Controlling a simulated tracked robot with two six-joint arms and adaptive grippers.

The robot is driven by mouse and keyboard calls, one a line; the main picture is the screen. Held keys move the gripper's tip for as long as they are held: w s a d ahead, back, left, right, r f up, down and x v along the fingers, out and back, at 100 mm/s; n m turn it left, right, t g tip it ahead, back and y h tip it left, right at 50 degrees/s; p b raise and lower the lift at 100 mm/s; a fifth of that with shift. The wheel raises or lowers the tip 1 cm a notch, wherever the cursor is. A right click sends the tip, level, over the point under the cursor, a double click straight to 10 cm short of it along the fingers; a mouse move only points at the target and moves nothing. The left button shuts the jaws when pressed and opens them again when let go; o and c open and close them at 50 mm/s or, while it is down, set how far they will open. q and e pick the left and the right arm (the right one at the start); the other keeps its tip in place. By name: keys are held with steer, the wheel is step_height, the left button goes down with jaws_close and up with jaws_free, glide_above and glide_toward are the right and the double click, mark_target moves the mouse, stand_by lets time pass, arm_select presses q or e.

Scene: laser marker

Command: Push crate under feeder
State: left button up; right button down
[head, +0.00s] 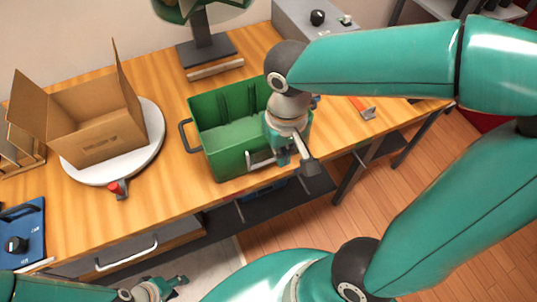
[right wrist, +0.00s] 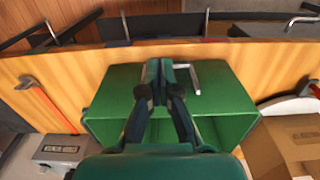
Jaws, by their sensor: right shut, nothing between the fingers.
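A green crate (head: 215,162) with a handle at its left end stands on the wooden table near the front edge. My right gripper (head: 296,160) is shut and empty, at the crate's front right side by a light metal handle. In the right wrist view my shut fingers (right wrist: 163,68) reach over the crate (right wrist: 110,92), beside that handle (right wrist: 190,78); I cannot tell if they touch it. What looks like the feeder (head: 203,28) stands behind the crate, its green top cut off by the frame. My left gripper (head: 165,289) is low at the bottom edge, away from the crate; its finger gap is unclear.
An open cardboard box (head: 98,142) sits on a white round turntable (head: 152,150) left of the crate. A wooden bar (head: 215,68) lies before the feeder's stand. A blue panel (head: 24,225) is at the far left, and an orange-handled tool (head: 360,106) lies right of the crate.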

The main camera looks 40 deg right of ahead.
arm_select(q)
steer(key=shift+d+r+p, duration=0.1)
steer(key=shift+r+p, duration=0.45)
steer(key=shift+p, duration=0.05)
arm_select(e)
steer(key=w+f, duration=0.1)
steer(key=f, duration=0.2)
steer(key=w+f, duration=0.1)
steer(key=f, duration=0.1)
steer(key=w+f, duration=0.2)
steer(key=f, duration=0.1)
steer(key=shift+w+d+f, duration=0.1)
steer(key=shift+d+f, duration=0.2)
steer(key=shift+f, duration=0.05)
